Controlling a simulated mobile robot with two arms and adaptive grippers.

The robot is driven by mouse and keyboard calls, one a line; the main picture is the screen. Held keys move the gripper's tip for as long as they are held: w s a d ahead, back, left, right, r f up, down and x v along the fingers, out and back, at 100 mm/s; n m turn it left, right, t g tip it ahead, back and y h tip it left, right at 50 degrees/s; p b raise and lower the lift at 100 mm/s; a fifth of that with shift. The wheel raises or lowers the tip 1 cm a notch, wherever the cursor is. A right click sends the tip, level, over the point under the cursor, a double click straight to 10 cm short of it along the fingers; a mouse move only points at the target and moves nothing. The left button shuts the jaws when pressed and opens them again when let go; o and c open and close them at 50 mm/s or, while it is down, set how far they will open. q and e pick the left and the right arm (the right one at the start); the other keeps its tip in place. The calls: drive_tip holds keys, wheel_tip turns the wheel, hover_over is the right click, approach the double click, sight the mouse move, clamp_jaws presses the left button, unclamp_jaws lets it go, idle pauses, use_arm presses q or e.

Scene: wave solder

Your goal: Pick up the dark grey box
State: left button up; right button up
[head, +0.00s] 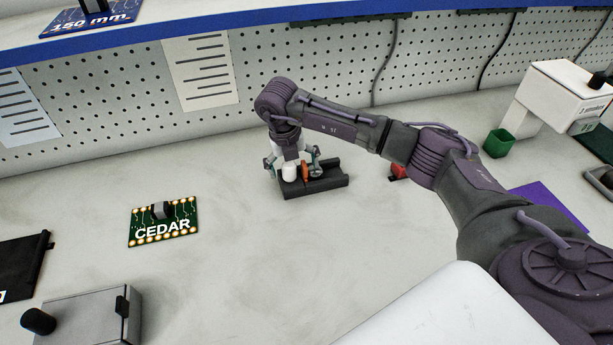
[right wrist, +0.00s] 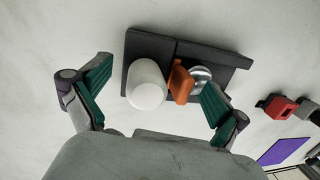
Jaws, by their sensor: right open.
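The best match for the dark grey box is a low, dark grey, open holder (head: 326,184) on the bench, also in the right wrist view (right wrist: 150,46). A white rounded cylinder (right wrist: 146,88), an orange piece (right wrist: 180,84) and a shiny metallic round part (right wrist: 200,75) stand in or against it. My right gripper (head: 293,164) is over the holder, pointing down. In the right wrist view its open fingers (right wrist: 155,80) are on either side of these parts, with nothing clamped. Contact with the holder cannot be told. My left gripper is out of view.
A lighter grey case (head: 85,318) with a black knob is at lower left. A red object (head: 398,171), purple mat (head: 548,203) and green cup (head: 498,143) are right. The bench's middle is clear.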

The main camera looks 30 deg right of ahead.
drive_tip(key=c, duration=1.6)
drive_tip(key=shift+o, duration=0.2)
drive_tip(key=shift+r, duration=0.1)
